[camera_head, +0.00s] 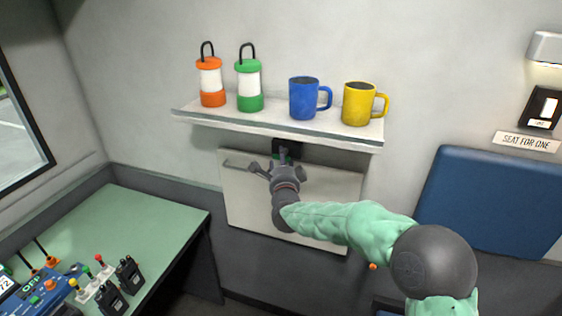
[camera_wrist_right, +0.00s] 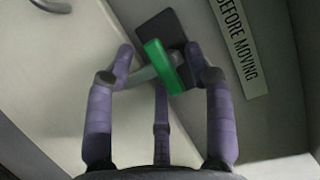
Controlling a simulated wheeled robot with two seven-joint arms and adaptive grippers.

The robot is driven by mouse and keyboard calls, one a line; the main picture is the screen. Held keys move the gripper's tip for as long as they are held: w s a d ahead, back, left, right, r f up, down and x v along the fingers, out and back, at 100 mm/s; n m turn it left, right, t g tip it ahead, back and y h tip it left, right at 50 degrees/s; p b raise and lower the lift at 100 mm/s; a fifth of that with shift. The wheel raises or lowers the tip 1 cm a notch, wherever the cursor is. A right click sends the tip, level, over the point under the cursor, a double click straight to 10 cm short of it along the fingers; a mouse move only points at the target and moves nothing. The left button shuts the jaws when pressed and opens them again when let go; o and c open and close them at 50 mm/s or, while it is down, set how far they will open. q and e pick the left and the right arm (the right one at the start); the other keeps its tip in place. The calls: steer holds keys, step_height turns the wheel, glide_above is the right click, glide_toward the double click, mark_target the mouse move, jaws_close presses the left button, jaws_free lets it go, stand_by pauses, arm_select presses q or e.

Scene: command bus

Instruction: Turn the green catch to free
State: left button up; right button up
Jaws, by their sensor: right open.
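The green catch (camera_wrist_right: 163,66) sits on a dark plate (camera_wrist_right: 160,32) at the top of a pale panel (camera_wrist_right: 50,100) in the right wrist view. My right gripper (camera_wrist_right: 158,60) is open, with its purple-grey fingers on either side of the catch; I cannot tell whether they touch it. In the head view, my right gripper (camera_head: 272,168) reaches up to the top of the pale panel (camera_head: 320,195), just under the shelf, and mostly hides the catch. The dark plate (camera_head: 290,148) shows above the fingers. My left gripper is not in view.
A white shelf (camera_head: 280,129) above holds an orange lantern (camera_head: 210,82), a green lantern (camera_head: 249,86), a blue mug (camera_head: 304,98) and a yellow mug (camera_head: 359,104). A green-topped desk (camera_head: 130,225) stands left, a blue seat back (camera_head: 490,200) right. A label (camera_wrist_right: 238,50) reads "BEFORE MOVING".

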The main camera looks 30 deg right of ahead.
steer(key=shift+w+d, duration=0.35)
steer(key=shift+w, duration=0.3)
steer(key=shift+c, duration=0.3)
steer(key=c, duration=1)
steer(key=shift+f, duration=0.1)
